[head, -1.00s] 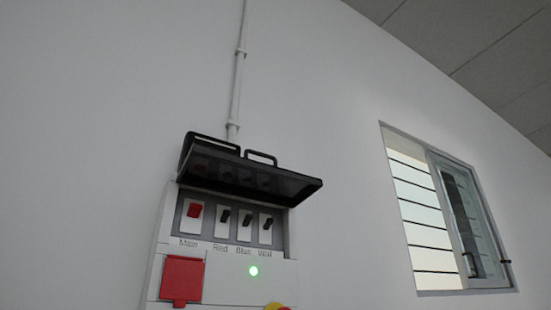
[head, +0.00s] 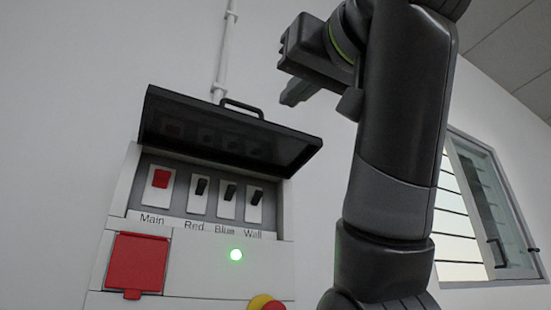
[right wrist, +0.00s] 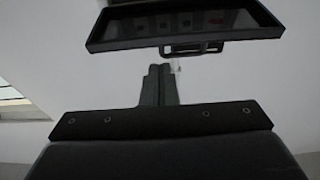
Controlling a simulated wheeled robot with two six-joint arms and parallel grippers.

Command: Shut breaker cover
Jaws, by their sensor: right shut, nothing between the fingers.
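The dark breaker cover (head: 226,136) stands raised on the white breaker box, tilted outward above a row of switches (head: 209,190). A black handle loop (head: 242,107) sits on the cover's upper side. In the right wrist view the cover (right wrist: 184,24) spans the top, with its handle (right wrist: 190,50) toward me. My right gripper (head: 288,98) is raised to the right of the cover, near its upper edge. In the right wrist view its fingers (right wrist: 160,70) are together and empty, seemingly apart from the handle. My left gripper is out of view.
A red and yellow button (head: 264,303) shows at the bottom edge. A pipe (head: 226,50) runs up the wall. A window (head: 480,205) is at the right.

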